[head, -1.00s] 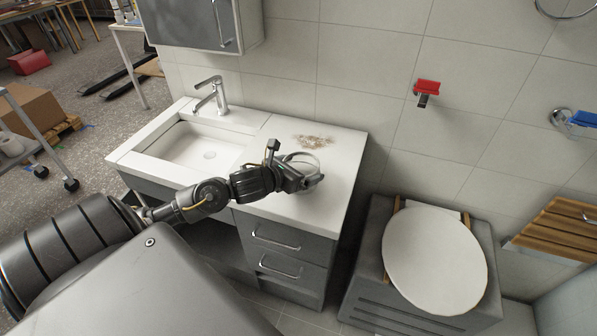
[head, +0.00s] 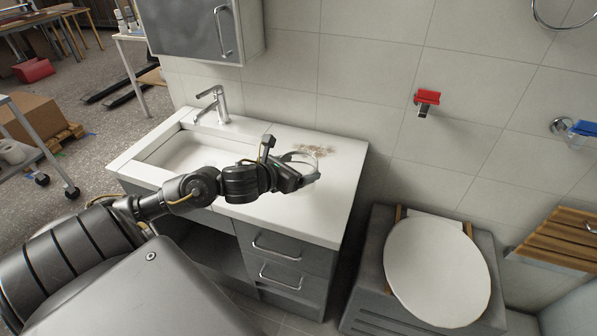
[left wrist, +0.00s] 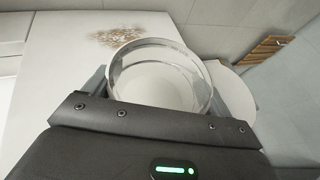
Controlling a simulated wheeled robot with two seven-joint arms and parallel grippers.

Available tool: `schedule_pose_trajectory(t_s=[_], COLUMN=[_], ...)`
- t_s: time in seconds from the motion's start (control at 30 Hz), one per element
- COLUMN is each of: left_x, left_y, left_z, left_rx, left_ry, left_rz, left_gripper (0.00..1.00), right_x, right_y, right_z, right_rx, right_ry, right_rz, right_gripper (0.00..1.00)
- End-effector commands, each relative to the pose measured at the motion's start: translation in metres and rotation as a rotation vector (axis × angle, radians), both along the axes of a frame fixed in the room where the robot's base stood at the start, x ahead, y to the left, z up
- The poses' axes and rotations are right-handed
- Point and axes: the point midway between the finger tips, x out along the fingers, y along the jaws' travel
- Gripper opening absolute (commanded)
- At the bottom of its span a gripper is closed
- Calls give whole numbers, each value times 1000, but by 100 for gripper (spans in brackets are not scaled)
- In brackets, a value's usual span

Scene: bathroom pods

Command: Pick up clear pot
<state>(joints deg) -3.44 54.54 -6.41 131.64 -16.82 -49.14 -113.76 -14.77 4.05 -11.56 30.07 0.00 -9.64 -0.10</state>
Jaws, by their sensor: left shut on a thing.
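The clear pot (left wrist: 160,78) is a round transparent vessel with a pale rim, held upright or nearly so in the left wrist view. In the head view it shows only partly (head: 311,168), hidden behind my gripper over the right part of the white countertop (head: 335,215). My left gripper (head: 300,172) is shut on the clear pot, with one finger on either side of it in the left wrist view. I cannot tell whether the pot's bottom touches the countertop. My right gripper is not in view.
A brown stain (head: 313,151) marks the countertop beyond the pot. The sink (head: 190,150) with its tap (head: 218,103) is on the left. A wall cabinet (head: 195,30) hangs above. A toilet (head: 437,270) stands on the right, past the counter's edge.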

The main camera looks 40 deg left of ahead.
Motion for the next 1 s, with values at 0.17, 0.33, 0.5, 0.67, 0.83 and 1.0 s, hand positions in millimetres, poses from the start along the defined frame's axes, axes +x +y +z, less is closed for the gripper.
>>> schedule_pose_trajectory(t_s=[0.17, 0.33, 0.5, 0.67, 0.83, 1.0], left_x=[-30, -52, -67, -88, -106, -118], left_y=[-2, -5, -7, -3, -5, -6], left_z=[39, 52, 65, 71, 77, 80], left_rx=[8, -4, -12, -9, -5, -4], left_ry=[-1, 5, 4, 7, 4, 1], left_rz=[-3, 0, -8, 7, 5, 0], left_gripper=[54, 54, 54, 54, 54, 54], right_x=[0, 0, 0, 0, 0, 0], right_y=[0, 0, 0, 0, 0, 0], right_z=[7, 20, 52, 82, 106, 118], right_rx=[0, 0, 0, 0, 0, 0], right_ry=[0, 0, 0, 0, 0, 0], right_rz=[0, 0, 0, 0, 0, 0], right_gripper=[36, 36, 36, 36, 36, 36])
